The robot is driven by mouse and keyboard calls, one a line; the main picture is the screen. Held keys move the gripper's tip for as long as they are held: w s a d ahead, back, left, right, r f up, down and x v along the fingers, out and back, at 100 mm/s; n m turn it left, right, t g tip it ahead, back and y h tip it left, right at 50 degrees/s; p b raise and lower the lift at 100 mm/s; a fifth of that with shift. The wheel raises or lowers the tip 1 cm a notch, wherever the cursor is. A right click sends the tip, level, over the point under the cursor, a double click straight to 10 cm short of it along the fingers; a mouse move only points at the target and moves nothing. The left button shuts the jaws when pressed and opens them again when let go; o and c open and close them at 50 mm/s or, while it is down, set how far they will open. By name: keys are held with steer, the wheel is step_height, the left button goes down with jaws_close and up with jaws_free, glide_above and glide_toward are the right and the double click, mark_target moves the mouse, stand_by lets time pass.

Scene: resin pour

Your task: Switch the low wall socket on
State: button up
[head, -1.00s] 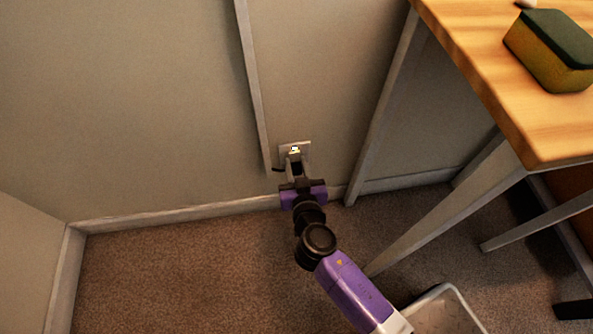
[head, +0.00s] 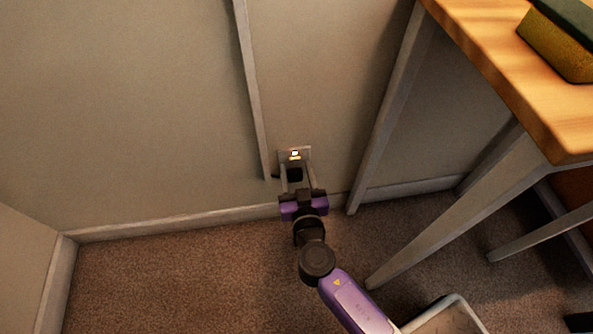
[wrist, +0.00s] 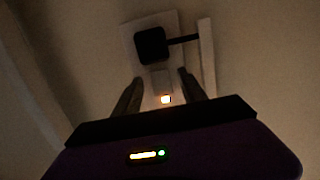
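The low wall socket (head: 306,152) is a pale plate on the wall just above the skirting. A black plug (head: 295,174) sits in it, its cable running left. In the wrist view the plate (wrist: 132,28) appears with the plug (wrist: 151,44) and cable, a pale rocker switch (wrist: 161,79) beside the plug, and a lit orange-white light (wrist: 166,99). My gripper (head: 297,170) is in front of the socket, its two fingers apart with nothing between them. In the wrist view the fingertips (wrist: 160,77) frame the rocker. Contact with the plate cannot be told.
A pale vertical strip (head: 250,85) runs down the wall to the socket's left. A wooden desk (head: 510,75) with a sponge (head: 560,40) and pale legs stands at right. A pale open bin (head: 450,318) is on the carpet near my arm. Carpet (head: 170,285) at left is clear.

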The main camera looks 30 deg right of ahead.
steer(key=v, duration=0.8)
steer(key=shift+p, duration=0.3)
stand_by(0.4)
